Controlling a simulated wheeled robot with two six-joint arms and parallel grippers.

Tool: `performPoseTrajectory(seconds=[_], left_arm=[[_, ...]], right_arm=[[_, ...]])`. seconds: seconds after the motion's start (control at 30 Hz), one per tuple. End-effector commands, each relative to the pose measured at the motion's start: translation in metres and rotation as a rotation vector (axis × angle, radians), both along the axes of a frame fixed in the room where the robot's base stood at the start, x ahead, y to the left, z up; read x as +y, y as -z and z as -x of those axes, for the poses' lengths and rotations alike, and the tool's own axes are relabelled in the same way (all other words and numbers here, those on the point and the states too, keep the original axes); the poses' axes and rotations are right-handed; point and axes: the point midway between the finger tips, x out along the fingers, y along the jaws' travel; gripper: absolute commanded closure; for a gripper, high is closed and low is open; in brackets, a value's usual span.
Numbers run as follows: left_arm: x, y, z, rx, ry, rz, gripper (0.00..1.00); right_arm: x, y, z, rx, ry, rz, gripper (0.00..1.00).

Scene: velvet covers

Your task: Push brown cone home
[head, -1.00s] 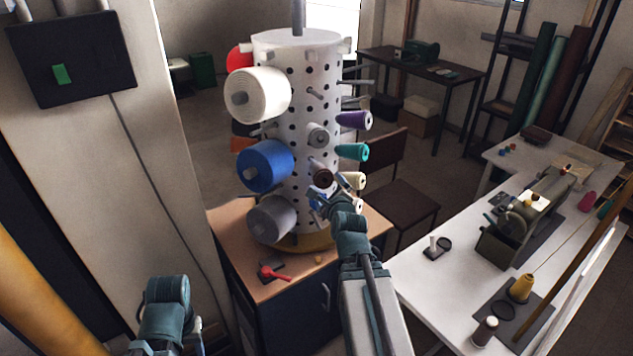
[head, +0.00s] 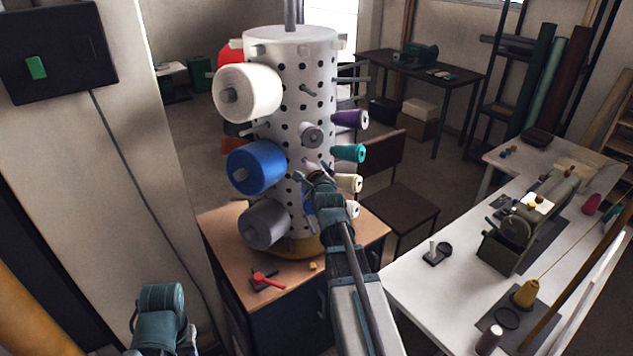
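A white perforated drum (head: 308,75) stands upright on a wooden-topped cabinet, with spools and cones on pegs around it. My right gripper (head: 309,173) is at the drum's front, at the lower middle rows. The brown cone is largely or wholly hidden behind this gripper now; I cannot tell how far it sits on its peg or whether the gripper touches it. The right fingers are too small and overlapped to read. My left gripper (head: 190,340) is low at the bottom left, far from the drum, with its fingers mostly cut off by the frame.
Purple (head: 350,119), teal (head: 348,153) and cream (head: 349,183) cones stick out on the drum's right. White (head: 247,92), blue (head: 256,167) and grey (head: 264,224) spools are on its left. A red-handled item (head: 264,278) lies on the cabinet top (head: 232,250). A white table (head: 410,285) stands right.

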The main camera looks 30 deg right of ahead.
Motion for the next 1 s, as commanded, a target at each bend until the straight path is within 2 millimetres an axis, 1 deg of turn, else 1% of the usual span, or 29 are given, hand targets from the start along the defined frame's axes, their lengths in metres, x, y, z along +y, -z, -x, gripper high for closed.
performPoseTrajectory(seconds=[0.1,0.37,0.4,0.47,0.5,0.57,0.6,0.67,0.8,1.0], left_arm=[[0.0,0.0013,0.0001,0.0,0.0,0.0,0.5],[0.0,0.0011,0.0001,0.0,0.0,0.0,0.5],[0.0,0.0011,0.0001,0.0,0.0,0.0,0.5],[0.0,0.0011,0.0001,0.0,0.0,0.0,0.5],[0.0,0.0011,0.0001,0.0,0.0,0.0,0.5],[0.0,0.0011,0.0001,0.0,0.0,0.0,0.5],[0.0,0.0011,0.0001,0.0,0.0,0.0,0.5],[0.0,0.0011,0.0001,0.0,0.0,0.0,0.5],[0.0,0.0011,0.0001,0.0,0.0,0.0,0.5],[0.0,0.0016,0.0,0.0,0.0,0.0,0.5]], right_arm=[[-0.0009,0.0013,-0.0034,0.0,0.0,0.0,0.0],[-0.0008,0.0011,-0.0033,0.001,0.001,0.0,0.0],[-0.0008,0.0011,-0.0033,0.001,0.001,0.0,0.04],[-0.0008,0.0012,-0.0034,0.001,0.001,0.0,0.14],[-0.0008,0.0012,-0.0034,0.001,0.001,0.0,0.22],[-0.0008,0.0012,-0.0034,0.001,0.001,0.0,0.32],[-0.0008,0.0012,-0.0034,0.001,0.001,0.0,0.4],[-0.0008,0.0012,-0.0034,0.001,0.001,0.0,0.5],[-0.0008,0.0012,-0.0034,0.001,0.001,0.0,0.75],[-0.0014,0.0017,-0.0051,0.001,0.001,0.0,0.75]])
